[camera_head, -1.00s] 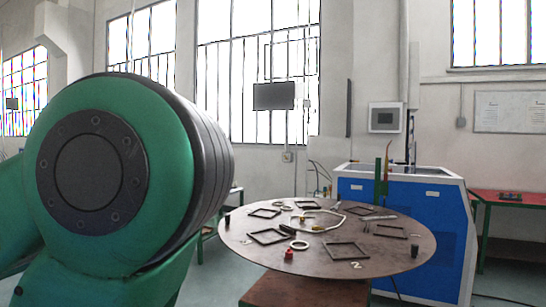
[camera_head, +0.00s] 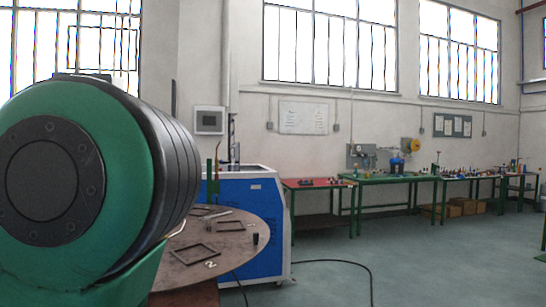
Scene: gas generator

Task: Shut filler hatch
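No filler hatch can be made out in the head view. My gripper is not in view.
Green workbenches (camera_head: 395,180) line the back wall. A black cable (camera_head: 345,262) lies on the floor. The floor at right (camera_head: 450,260) is clear.

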